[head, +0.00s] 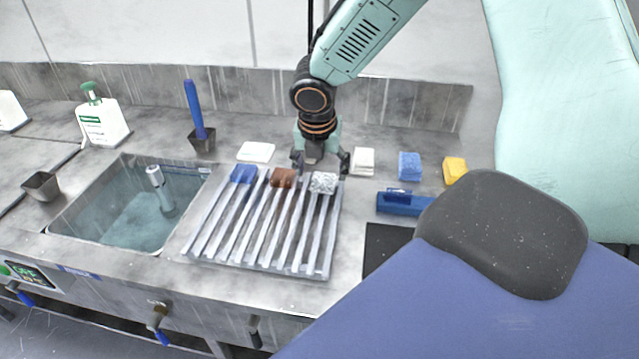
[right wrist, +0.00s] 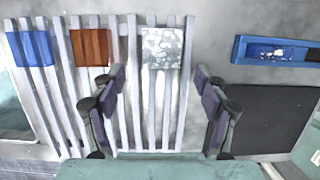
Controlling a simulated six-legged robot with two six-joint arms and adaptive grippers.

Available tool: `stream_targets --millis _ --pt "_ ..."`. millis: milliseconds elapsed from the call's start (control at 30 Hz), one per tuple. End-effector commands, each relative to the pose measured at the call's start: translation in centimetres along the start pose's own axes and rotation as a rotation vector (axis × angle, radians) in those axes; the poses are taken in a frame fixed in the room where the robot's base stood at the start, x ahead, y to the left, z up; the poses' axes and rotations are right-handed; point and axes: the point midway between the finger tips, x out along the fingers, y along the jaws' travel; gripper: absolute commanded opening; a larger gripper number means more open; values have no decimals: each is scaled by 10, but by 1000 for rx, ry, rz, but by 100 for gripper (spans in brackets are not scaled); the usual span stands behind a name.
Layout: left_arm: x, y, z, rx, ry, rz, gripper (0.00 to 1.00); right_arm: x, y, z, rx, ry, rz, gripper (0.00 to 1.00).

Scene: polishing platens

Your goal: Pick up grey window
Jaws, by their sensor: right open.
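A speckled grey-white square (head: 323,183), which looks like the grey window, lies on the right part of a slatted metal rack (head: 318,245). In the right wrist view the grey square (right wrist: 162,48) lies flat across the slats, beyond the fingertips and between their lines. My right gripper (head: 321,163) is over the rack's back edge, close to the grey square. In the right wrist view my right gripper (right wrist: 159,88) has its fingers wide apart with nothing between them. My left gripper is in neither view.
A blue square (head: 243,174) and a brown square (head: 283,179) lie on the rack left of the grey one. A water-filled sink (head: 130,215) is to the left. A blue tray (head: 403,208) and black mat (head: 385,245) are to the right. White, blue and yellow blocks stand behind.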

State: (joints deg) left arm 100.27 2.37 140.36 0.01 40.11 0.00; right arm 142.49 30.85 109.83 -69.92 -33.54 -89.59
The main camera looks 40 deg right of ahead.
Motion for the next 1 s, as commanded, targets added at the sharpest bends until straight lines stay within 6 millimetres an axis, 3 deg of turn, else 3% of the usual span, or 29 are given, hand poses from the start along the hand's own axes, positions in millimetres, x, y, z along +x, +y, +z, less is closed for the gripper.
stream_targets --millis 200,533,1000 --pt "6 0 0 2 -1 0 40 32 2 7 1 2 -3 74" --pt "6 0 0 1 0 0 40 39 5 9 0 0 -1 74" --pt "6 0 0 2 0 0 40 38 4 9 0 1 -1 35"
